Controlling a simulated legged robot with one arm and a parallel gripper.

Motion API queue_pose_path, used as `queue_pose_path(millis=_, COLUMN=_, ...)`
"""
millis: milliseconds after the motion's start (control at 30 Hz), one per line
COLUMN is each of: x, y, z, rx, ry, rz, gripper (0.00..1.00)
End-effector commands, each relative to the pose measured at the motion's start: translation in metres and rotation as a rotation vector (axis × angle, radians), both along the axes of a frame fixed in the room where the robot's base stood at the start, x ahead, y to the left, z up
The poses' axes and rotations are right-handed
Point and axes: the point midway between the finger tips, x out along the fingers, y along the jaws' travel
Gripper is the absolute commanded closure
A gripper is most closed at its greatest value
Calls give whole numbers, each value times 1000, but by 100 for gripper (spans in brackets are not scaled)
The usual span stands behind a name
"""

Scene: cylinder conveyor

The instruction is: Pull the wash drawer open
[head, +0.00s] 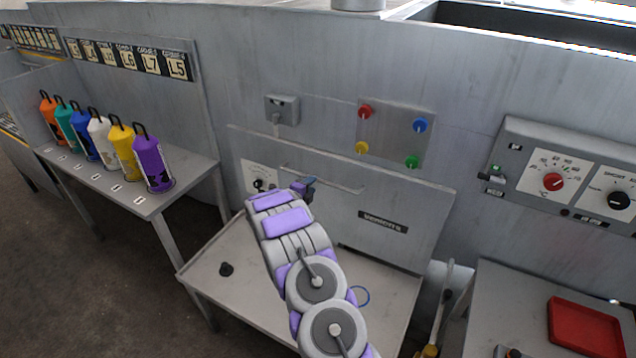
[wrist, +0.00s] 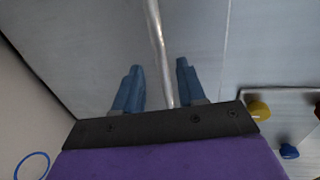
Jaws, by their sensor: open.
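The wash drawer seems to be the wide grey upright front panel (head: 400,195) in the middle of the head view, with a dark label at its lower right. It sits close against the machine wall. A thin metal bar handle (head: 340,183) runs across its upper part. In the wrist view the bar handle (wrist: 156,40) passes between the two blue fingers of my gripper (wrist: 158,85). The fingers are open, with a gap on each side of the bar. In the head view my gripper (head: 305,187) is at the handle's left part, partly hidden by my arm.
Coloured buttons (head: 390,135) are above right. Several coloured bottles (head: 152,165) stand on a left shelf. A red tray (head: 585,328) lies at right.

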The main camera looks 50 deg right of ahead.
Motion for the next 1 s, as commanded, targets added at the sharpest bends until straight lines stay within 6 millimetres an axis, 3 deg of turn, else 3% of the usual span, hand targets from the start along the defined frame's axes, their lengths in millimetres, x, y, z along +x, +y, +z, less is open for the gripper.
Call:
queue_pose_path(millis=200, x=6, y=-33, z=-9, rx=0, ry=0, rz=-4, gripper=60)
queue_pose_path(millis=400, x=12, y=-50, z=-14, rx=5, ry=1, rz=-2, gripper=60)
queue_pose_path(millis=867, x=15, y=-55, z=-12, rx=0, ry=1, rz=-1, gripper=60)
queue_pose_path(millis=1000, x=15, y=-57, z=-13, rx=2, ry=1, rz=-2, gripper=70)
